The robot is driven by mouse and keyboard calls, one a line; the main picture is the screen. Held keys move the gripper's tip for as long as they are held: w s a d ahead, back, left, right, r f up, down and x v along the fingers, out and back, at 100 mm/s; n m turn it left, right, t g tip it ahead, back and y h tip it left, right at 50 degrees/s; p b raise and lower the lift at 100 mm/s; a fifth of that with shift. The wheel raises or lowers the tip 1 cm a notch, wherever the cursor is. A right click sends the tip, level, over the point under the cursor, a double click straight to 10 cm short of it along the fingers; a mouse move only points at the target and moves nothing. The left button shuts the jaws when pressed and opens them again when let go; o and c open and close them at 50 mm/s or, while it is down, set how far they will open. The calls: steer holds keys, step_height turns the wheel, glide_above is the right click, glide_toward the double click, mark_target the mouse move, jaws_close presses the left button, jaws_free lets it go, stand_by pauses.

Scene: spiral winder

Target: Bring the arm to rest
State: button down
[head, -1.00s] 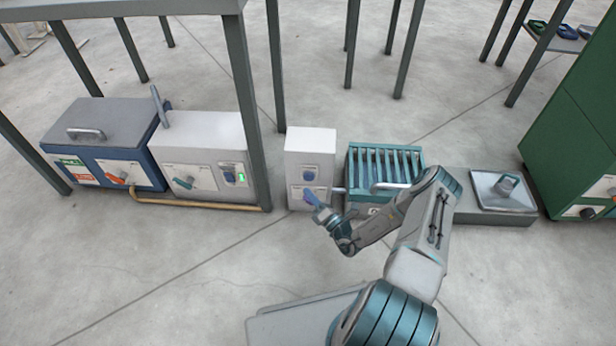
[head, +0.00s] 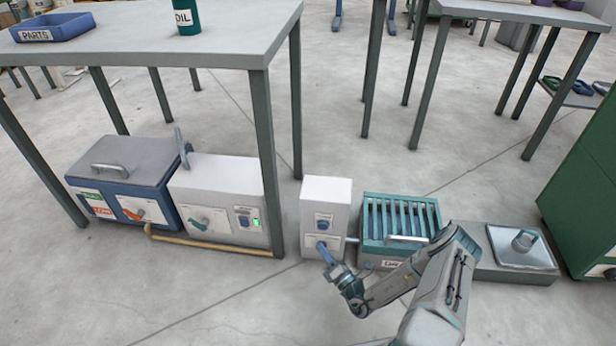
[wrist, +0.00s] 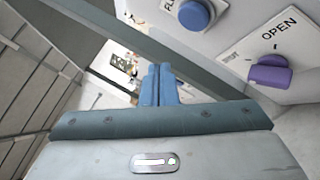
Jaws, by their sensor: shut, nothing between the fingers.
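My arm reaches from the lower right of the head view toward a white box (head: 326,212) on the floor. My gripper (head: 324,252) is at the lower front of that box. In the wrist view my gripper (wrist: 158,84) has its blue fingers together, with nothing between them. The box's purple knob (wrist: 270,75), by the word OPEN, is to the right of the fingers and apart from them. A blue round knob (wrist: 195,14) is above it on the same face.
A teal slatted unit (head: 400,222) and a grey block with a lidded plate (head: 520,248) stand right of the box. A white unit (head: 215,185) and a blue chest (head: 125,180) stand left, under a grey table (head: 230,40). The front floor is clear.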

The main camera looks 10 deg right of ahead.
steer(key=s+a+r+n+g+y+p, duration=0.25)
steer(key=r+n+g+p, duration=0.4)
steer(key=r, duration=0.65)
steer(key=s+a+r+n+g+y+p, duration=0.1)
steer(key=s+a+r+n+g+p, duration=0.25)
steer(key=r+n+g, duration=0.6)
steer(key=s+a+r+n+g+y+p, duration=0.3)
steer(key=r+n+p, duration=0.5)
steer(key=r, duration=0.9)
steer(key=s+d+r+n+t+h+p, duration=0.1)
steer(key=s+r+n+h+p, duration=0.4)
steer(key=r, duration=0.7)
steer(key=s+d+r+n+t+h+p, duration=0.1)
steer(key=s+d+r+n+h+p, duration=0.3)
steer(key=r, duration=0.9)
steer(key=s+d+r+n+t+h+p, duration=0.1)
steer(key=s+d+r+n+h+p, duration=0.2)
steer(key=r, duration=0.9)
steer(key=s+n+h+p, duration=0.3)
steer(key=s+n+p, duration=0.1)
steer(key=n+p, duration=0.1)
steer(key=shift+d+r+n, duration=0.15)
steer(key=shift+r+n, duration=0.25)
steer(key=shift+n, duration=0.2)
steer(key=shift+h, duration=0.25)
